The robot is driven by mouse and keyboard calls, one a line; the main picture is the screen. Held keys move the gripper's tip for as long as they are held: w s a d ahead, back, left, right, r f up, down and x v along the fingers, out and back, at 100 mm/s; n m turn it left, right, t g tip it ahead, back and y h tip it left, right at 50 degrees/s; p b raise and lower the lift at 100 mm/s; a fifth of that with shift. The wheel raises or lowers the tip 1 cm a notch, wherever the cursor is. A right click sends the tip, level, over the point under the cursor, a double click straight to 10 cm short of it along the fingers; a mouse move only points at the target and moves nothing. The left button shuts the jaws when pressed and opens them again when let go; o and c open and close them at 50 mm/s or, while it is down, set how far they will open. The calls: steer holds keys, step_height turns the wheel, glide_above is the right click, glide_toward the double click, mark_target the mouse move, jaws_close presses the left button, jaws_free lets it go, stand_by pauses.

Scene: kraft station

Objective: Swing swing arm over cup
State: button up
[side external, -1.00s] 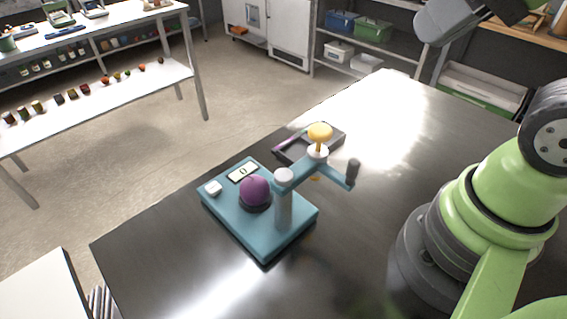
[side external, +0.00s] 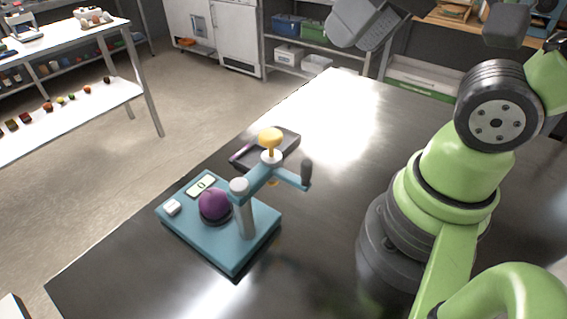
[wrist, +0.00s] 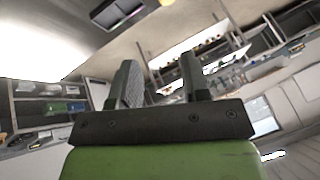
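The swing arm (side external: 258,181) is a teal bar on a grey post at the right of a teal base (side external: 222,252). It points up and right, away from the cup (side external: 214,220). The cup is a dark ring under a purple ball (side external: 213,203). The bar carries a yellow knob (side external: 270,136) on a white collar, and a side branch ends in a dark upright handle (side external: 306,173). In the wrist view my gripper (wrist: 160,75) has its two grey fingers apart, with nothing between them. I cannot clearly make out the fingers in the side view.
A dark tray (side external: 270,148) lies behind the knob. The dark shiny table (side external: 330,240) is clear to the right of the device. Shelves stand behind.

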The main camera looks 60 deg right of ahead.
mark_target(306, 161)
steer(key=a+f+n+g, duration=0.2)
steer(key=w+a+f+n+g+h, duration=0.1)
steer(key=n+g, duration=0.1)
steer(key=w+a+f+n+g+h, duration=0.1)
steer(key=a+f+n+g, duration=0.1)
steer(key=shift+a+f, duration=0.3)
steer(key=shift+a, duration=0.05)
step_height(306, 161, down, 10)
jaws_close()
